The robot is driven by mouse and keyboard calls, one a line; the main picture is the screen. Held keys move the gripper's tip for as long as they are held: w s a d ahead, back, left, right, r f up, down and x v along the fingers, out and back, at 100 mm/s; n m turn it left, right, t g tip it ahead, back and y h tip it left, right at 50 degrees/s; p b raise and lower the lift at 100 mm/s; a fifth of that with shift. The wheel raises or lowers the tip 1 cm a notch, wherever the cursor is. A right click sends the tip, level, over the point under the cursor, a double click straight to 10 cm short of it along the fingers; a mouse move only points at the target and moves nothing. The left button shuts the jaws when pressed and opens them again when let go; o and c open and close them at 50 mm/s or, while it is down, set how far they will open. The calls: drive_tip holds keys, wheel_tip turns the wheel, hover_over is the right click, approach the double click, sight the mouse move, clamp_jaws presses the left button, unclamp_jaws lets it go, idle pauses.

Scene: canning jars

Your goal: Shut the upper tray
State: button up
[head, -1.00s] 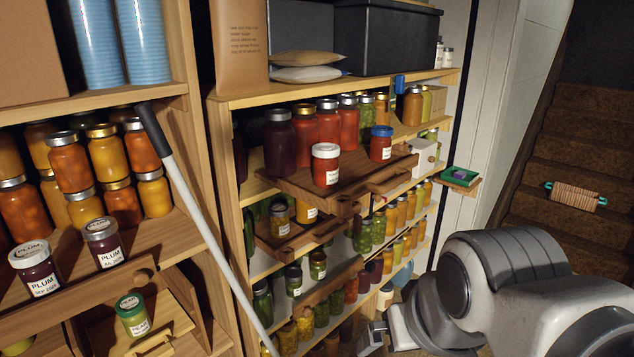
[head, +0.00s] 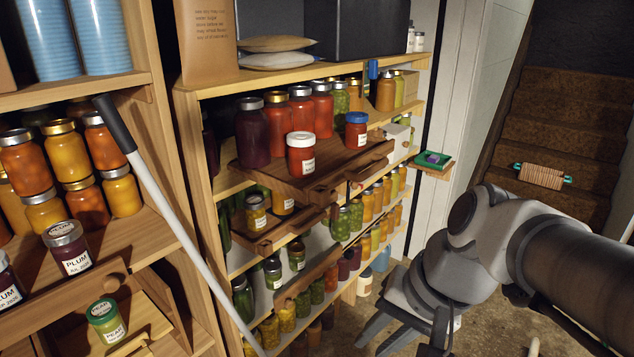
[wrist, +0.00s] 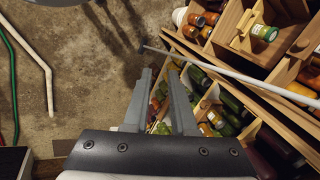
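The upper tray (head: 345,168) is a brown wooden pull-out in the middle shelf unit. It stands out from its shelf and carries a red jar with a white lid (head: 301,155) and a red jar with a blue lid (head: 356,131). A lower wooden tray (head: 290,234) also stands out beneath it, with small jars on it. My gripper (wrist: 160,72) is open and empty in the wrist view, its grey fingers apart over the floor and lower shelves. In the head view my arm is at the lower right, apart from the upper tray.
A white pole with a dark grip (head: 170,195) leans across the left shelves. Plum jars (head: 72,250) and a green-lidded jar (head: 106,318) stand at the left. A small ledge with a green box (head: 434,160) sticks out at the right. Bare floor (wrist: 90,60) shows in the wrist view.

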drive_tip(key=w+a+m+y, duration=0.1)
drive_tip(key=m, duration=0.1)
drive_tip(key=w+a+m+y, duration=0.1)
drive_tip(key=w+m+y, duration=0.1)
drive_tip(key=w+a+m+g+y, duration=0.1)
drive_tip(key=w+a+m, duration=0.1)
drive_tip(key=shift+f+y+b, duration=0.35)
drive_tip(key=shift+f+y, duration=0.05)
clamp_jaws()
drive_tip(key=w+d+m+t+y+b, duration=0.1)
drive_tip(key=w+d+m+t+y, duration=0.2)
drive_tip(key=w+d+m+t, duration=0.4)
drive_tip(key=w+d+m+t+y+b, duration=0.1)
drive_tip(key=w+d+m+t+y, duration=0.15)
drive_tip(key=w+d+m, duration=0.5)
drive_tip(key=w+d+x, duration=0.1)
drive_tip(key=x, duration=1.6)
drive_tip(key=shift+w+a+r+m+t, duration=0.2)
drive_tip(key=shift+w+a+m+t, duration=0.15)
drive_tip(key=shift+m+t, duration=0.1)
drive_tip(key=shift+h, duration=0.25)
